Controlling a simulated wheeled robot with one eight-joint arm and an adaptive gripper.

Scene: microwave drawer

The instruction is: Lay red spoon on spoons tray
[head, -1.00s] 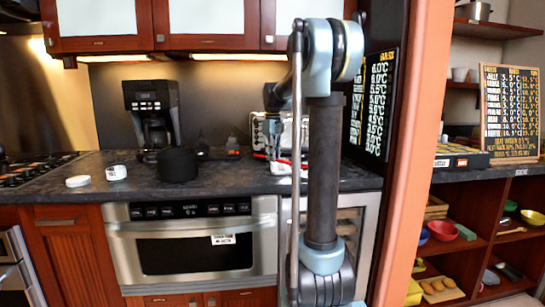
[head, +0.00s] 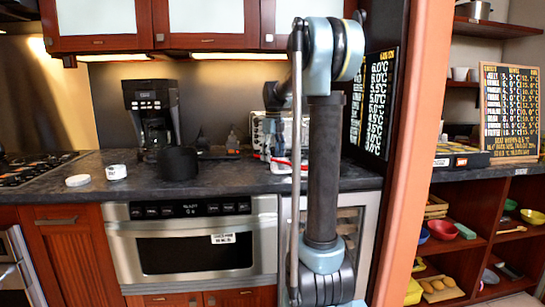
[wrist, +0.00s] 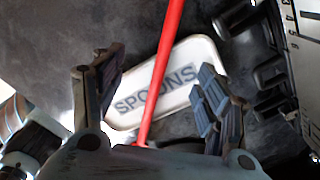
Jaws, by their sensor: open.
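The red spoon (wrist: 160,75) shows in the wrist view as a long, thin red handle running from the top edge down between my fingers. Its bowl is not in view. It crosses over the white spoons tray (wrist: 204,50), which is lettered SPOONS and lies on the dark counter; I cannot tell whether the spoon touches it. My gripper (wrist: 160,68) is open, with a finger on each side of the handle and gaps between. In the head view, the tray (head: 280,168) is a small pale patch on the counter, partly hidden behind my arm, with a bit of red above it.
A coffee maker (head: 152,115), a black pot (head: 177,163) and two small white items (head: 116,172) stand left on the counter. A toaster (head: 258,130) is behind the tray area. An orange post (head: 418,130) stands on the right.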

